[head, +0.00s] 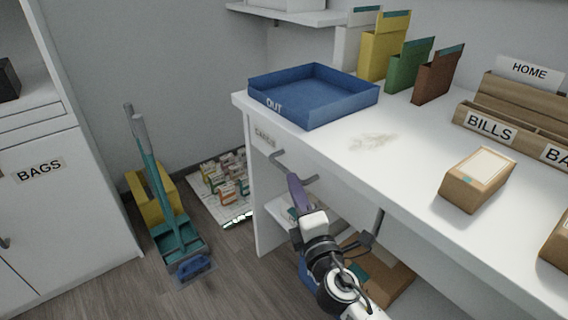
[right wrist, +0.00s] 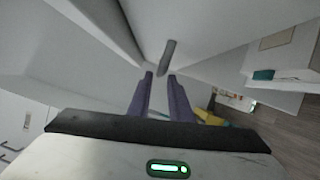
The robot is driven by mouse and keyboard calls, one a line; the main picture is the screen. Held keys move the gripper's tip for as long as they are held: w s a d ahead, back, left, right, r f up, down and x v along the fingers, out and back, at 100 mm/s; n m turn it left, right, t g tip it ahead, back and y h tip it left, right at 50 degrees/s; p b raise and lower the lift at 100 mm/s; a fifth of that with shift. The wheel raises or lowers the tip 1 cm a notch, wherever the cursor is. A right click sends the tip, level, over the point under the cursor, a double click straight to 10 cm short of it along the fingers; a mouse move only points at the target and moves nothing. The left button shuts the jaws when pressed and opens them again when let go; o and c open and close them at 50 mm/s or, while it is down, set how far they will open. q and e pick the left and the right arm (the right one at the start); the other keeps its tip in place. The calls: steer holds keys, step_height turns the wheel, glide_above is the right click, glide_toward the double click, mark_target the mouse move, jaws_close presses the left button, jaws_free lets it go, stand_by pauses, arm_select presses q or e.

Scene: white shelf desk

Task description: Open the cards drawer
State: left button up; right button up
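The cards drawer front under the desk's left end has a partly readable label (head: 264,138) and a grey bar handle (head: 309,179). My right gripper (head: 292,177) has purple fingers and is at this handle in the head view, overlapping its middle. In the right wrist view the two fingers (right wrist: 160,77) stand apart, and the grey handle (right wrist: 167,56) shows just past and between their tips. Contact cannot be told. The drawer looks closed, its front partly hidden by my gripper. My left gripper is not in view.
A blue OUT tray (head: 345,102) stands on the white desk (head: 350,160) above the drawer. Another handle (head: 377,222) is farther right, near my arm. Below is a shelf with a brown box (head: 398,285). A broom and dustpan (head: 178,238) stand on the floor left.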

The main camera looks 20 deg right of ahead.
steer(key=b, duration=0.1)
glide_toward(284, 162)
steer(key=w+a+r, duration=0.1)
steer(key=w+r, duration=0.3)
steer(key=w, duration=0.1)
steer(key=shift+w+a+r, duration=0.1)
steer(key=shift+w+r, duration=0.1)
jaws_close()
